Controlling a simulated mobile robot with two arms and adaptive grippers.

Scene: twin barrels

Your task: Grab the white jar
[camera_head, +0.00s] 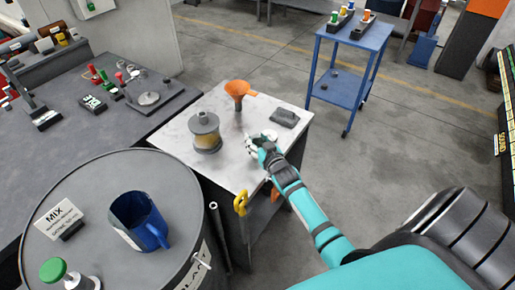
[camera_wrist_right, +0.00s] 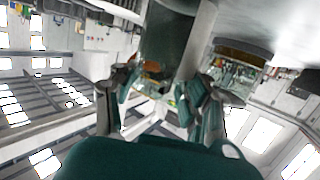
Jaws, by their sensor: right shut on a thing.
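The white jar (camera_head: 271,134) shows as a small white top at the right part of the pale worktable (camera_head: 222,170). My right gripper (camera_head: 258,146) is at the jar, shut on it, and hides much of its side in the head view. In the right wrist view my gripper's fingers (camera_wrist_right: 162,98) stand on both sides of a large cylinder (camera_wrist_right: 170,45), dark at left and pale at right, likely the jar. I cannot tell whether the jar touches the tabletop. My left gripper is not in view.
A drum (camera_head: 120,185) with a blue mug (camera_head: 140,220) is at front left. A blue cart (camera_head: 350,70) stands behind; open floor lies right.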

